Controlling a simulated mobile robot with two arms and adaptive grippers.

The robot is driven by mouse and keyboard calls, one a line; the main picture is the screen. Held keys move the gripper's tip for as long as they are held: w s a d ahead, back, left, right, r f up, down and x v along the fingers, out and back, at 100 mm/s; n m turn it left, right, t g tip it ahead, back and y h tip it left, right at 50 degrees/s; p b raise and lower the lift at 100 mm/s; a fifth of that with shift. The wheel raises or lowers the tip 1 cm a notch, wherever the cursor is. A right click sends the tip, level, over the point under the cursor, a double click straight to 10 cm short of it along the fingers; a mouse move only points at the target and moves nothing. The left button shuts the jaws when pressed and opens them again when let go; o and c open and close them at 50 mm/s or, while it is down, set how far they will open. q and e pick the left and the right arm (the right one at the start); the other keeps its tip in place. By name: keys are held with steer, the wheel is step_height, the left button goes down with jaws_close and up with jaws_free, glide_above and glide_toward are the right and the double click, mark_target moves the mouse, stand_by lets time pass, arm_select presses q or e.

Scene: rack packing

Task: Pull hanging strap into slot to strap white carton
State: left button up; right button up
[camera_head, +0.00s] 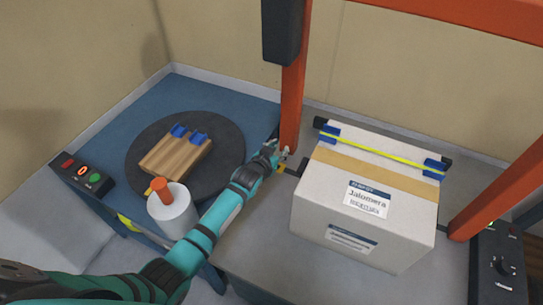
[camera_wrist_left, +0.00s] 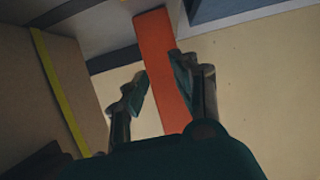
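The white carton (camera_head: 345,225) stands upright on the grey table at right, with a tan tape band and a "Jalomera" label. A yellow strap (camera_head: 385,151) runs across its top between two blue corner pieces (camera_head: 330,133) (camera_head: 433,168). In the left wrist view a yellow strap (camera_wrist_left: 59,90) runs down a brownish surface at left, apart from the fingers. My left gripper (camera_head: 279,153) is beside the carton's left side, close to the orange post. In the wrist view its fingers (camera_wrist_left: 160,80) are apart with nothing visibly held. I cannot make out the slot. My right gripper is out of view.
The orange post (camera_head: 293,90) stands right by my left gripper; it shows behind the fingers in the wrist view (camera_wrist_left: 163,70). A dark turntable (camera_head: 225,170) holds a wooden piece (camera_head: 175,157). A white roll (camera_head: 173,212) and button box (camera_head: 82,176) are at left, a control box (camera_head: 498,265) at right.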

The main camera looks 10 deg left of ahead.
arm_select(q)
steer(key=v, duration=1.1)
steer(key=shift+s, duration=0.2)
